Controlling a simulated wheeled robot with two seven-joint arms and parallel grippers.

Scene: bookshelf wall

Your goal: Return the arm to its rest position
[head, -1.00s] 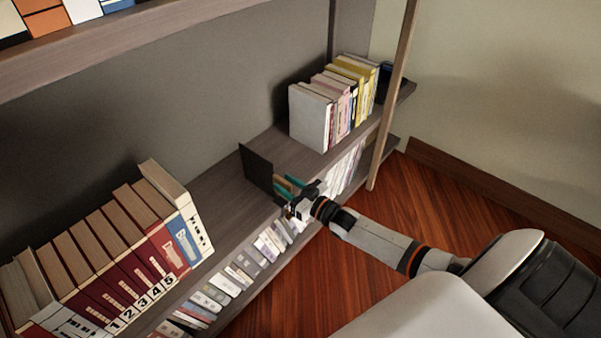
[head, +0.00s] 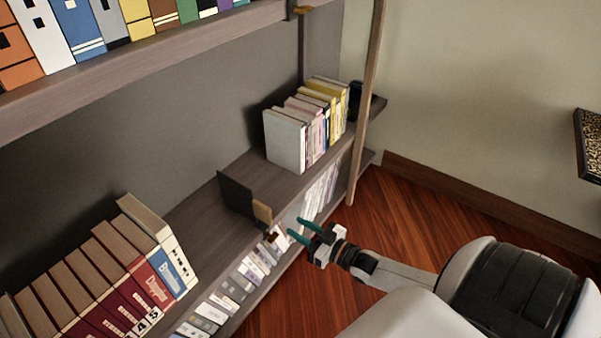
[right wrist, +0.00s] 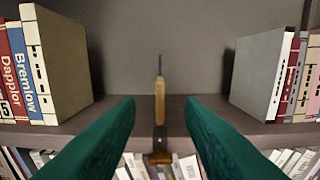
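My right gripper (head: 296,229) is open and empty in front of the shelf edge, its two teal fingers pointing toward the shelf. A dark bookend plate with a light wooden piece (head: 262,212) stands upright on the middle shelf, just beyond the fingertips and apart from them. In the right wrist view the wooden piece (right wrist: 160,101) shows edge-on between the two spread fingers, with clear space on both sides. My right arm reaches in from the lower right. My left gripper is not in view.
More books fill the shelf below. A wooden post (head: 366,110) rises at the shelf's right. Open floor (head: 400,225) lies to the right.

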